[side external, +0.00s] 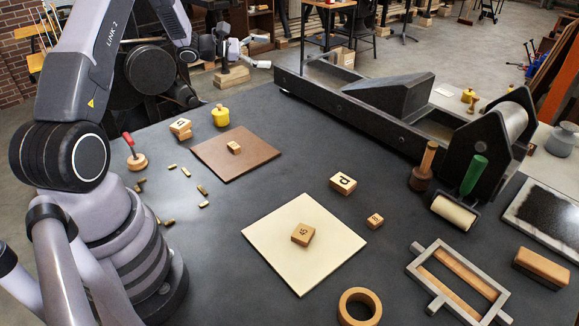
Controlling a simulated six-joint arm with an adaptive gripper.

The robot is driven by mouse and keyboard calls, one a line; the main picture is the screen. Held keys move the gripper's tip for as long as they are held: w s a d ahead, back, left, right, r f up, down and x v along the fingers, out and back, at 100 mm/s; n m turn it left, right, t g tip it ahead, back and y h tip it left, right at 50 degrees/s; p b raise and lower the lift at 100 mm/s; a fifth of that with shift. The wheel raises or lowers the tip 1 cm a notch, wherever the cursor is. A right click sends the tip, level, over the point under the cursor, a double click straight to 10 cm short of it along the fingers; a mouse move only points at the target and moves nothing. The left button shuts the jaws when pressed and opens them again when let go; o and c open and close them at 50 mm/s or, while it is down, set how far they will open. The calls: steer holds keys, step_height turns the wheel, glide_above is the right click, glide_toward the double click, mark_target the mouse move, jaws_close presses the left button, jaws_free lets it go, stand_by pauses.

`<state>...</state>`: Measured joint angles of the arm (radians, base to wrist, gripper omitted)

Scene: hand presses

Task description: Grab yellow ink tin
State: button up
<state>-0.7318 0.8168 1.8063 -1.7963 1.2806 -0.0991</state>
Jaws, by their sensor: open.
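A yellow ink tin (220,117) with a small knob on top stands upright on the dark table, near its back left edge. A second small yellow item (468,95) sits farther off at the right, behind the press; it is too small to make out well. My gripper (263,51) is open and empty at the upper middle. It points to the right and appears well above the tabletop, apart from the tin. Nothing covers the tin in this view.
Stacked letter blocks (181,129) stand close left of the tin. A brown board (260,158) with a block lies in front. A red-handled tool (134,155) and small metal type pieces lie left. A black press (400,105) fills the back right. A cream sheet (290,268) lies in front.

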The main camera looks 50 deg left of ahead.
steer(key=s+a+f+n+t+y, duration=0.1)
steer(key=a+f+n+t+y, duration=0.2)
steer(key=a+f+n+y, duration=0.6)
steer(key=n+y, duration=0.4)
steer(key=n, duration=0.1)
glide_above(215, 117)
step_height(215, 117, down, 11)
step_height(215, 117, down, 7)
steer(key=shift+s+r, duration=0.1)
steer(key=shift+x, duration=0.85)
steer(key=shift+w+a+r, duration=0.2)
steer(key=shift+w, duration=0.4)
steer(key=c, duration=1.3)
